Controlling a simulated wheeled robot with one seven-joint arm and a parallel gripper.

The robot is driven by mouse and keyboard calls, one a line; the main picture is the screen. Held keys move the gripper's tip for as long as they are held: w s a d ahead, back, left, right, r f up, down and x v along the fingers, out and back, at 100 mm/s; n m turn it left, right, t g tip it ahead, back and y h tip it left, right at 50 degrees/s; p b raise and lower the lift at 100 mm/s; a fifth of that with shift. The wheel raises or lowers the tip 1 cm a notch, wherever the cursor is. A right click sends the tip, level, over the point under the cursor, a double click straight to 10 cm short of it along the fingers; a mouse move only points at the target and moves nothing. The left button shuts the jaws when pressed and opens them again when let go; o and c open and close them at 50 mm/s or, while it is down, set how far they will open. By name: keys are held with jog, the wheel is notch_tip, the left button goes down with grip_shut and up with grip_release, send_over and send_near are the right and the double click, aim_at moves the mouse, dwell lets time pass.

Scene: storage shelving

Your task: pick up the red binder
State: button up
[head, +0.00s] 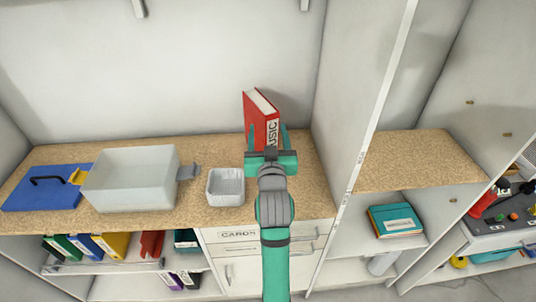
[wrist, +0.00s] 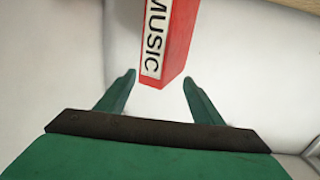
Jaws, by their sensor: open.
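The red binder (head: 258,115) stands upright on the wooden counter, near its back right part, with a white spine label reading MUSIC. It also shows in the wrist view (wrist: 179,45), at the top middle. My gripper (head: 268,135) is open, with its green fingers pointing at the binder. In the wrist view the two fingertips (wrist: 159,75) are apart, one on each side of the binder's lower end. I cannot tell whether either finger touches it. My gripper and arm hide the binder's lower part in the head view.
On the counter (head: 215,218) are a small white basket (head: 226,186), a translucent bin (head: 132,180) and a blue case (head: 45,188), all left of the binder. A tall divider panel (head: 362,110) stands to the right. Several binders (head: 90,246) sit on the shelf below.

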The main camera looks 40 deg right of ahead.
jog(key=d+v, duration=0.1)
jog(key=v, duration=0.9)
jog(key=n+g+y, duration=0.1)
jog(key=n+y, duration=0.1)
jog(key=y, duration=0.2)
send_near(261, 129)
jog(key=s+d, duration=0.1)
jog(key=d, duration=0.2)
jog(key=d+r+n+y, duration=0.1)
jog(key=w+d+n+y, duration=0.1)
jog(key=shift+w+d+r+g+y, duration=0.1)
jog(key=shift+w+r+g+y, duration=0.1)
jog(key=shift+r+g+y, duration=0.15)
jog(key=shift+w+r+n+y, duration=0.1)
jog(key=shift+r+n+y, duration=0.25)
jog(key=shift+n+y, duration=0.2)
jog(key=shift+r+x, duration=0.1)
jog(key=shift+x, duration=2.6)
jog(key=shift+r+x, duration=0.15)
jog(key=shift+x, duration=2.6)
jog(key=shift+w, duration=0.1)
grip_shut()
